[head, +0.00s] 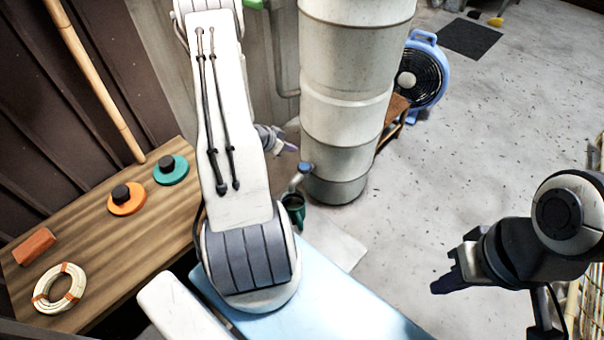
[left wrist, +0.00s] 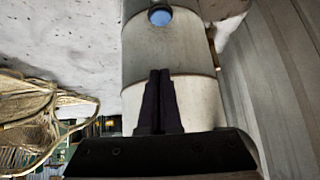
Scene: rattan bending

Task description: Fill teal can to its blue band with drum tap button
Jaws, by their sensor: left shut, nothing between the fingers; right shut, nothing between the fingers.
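The tall pale drum (head: 345,85) stands at the centre of the head view. Its tap (head: 297,181) juts out low on the left, with a blue button (head: 306,167) on top. The dark teal can (head: 293,204) is below the tap, partly hidden by my left arm; its blue band and fill level cannot be made out. My left gripper (head: 291,149) is shut and empty, above and slightly left of the button, apart from it. In the left wrist view its closed fingers (left wrist: 159,72) point toward the round blue button (left wrist: 160,16). My right gripper (head: 442,284) is shut and empty, over the floor at right.
A wooden bench (head: 100,235) at left holds an orange disc (head: 127,203), a teal disc (head: 170,175), a reddish block (head: 34,246) and a cane coil (head: 43,300). A light blue surface (head: 335,300) lies in front. A blue fan (head: 425,75) stands behind the drum. The right floor is mostly clear.

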